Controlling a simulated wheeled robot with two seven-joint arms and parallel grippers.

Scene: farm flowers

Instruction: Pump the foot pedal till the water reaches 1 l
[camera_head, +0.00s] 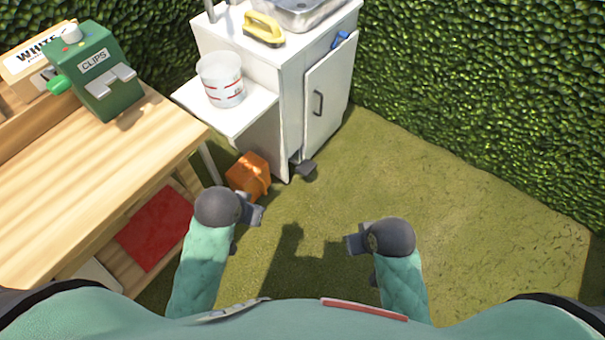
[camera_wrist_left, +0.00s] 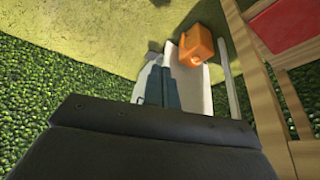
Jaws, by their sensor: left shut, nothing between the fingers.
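The foot pedal (camera_head: 306,169) is a small dark grey block low at the front of the white cabinet (camera_head: 268,75). The white measuring jug (camera_head: 222,80) with red marks stands upright on the cabinet's side shelf. I cannot make out a water level in it. My left gripper (camera_head: 257,214) is low in front of the orange box, apart from the pedal. Its fingers are shut and empty in the left wrist view (camera_wrist_left: 162,86). My right gripper (camera_head: 352,241) is to the right, over the grass, apart from the pedal; its jaws are unclear.
An orange box (camera_head: 249,175) stands on the grass left of the pedal; it also shows in the left wrist view (camera_wrist_left: 196,45). A wooden table (camera_head: 95,190) with a green clips box (camera_head: 97,80) fills the left. Hedges close the back and right. Grass at right is clear.

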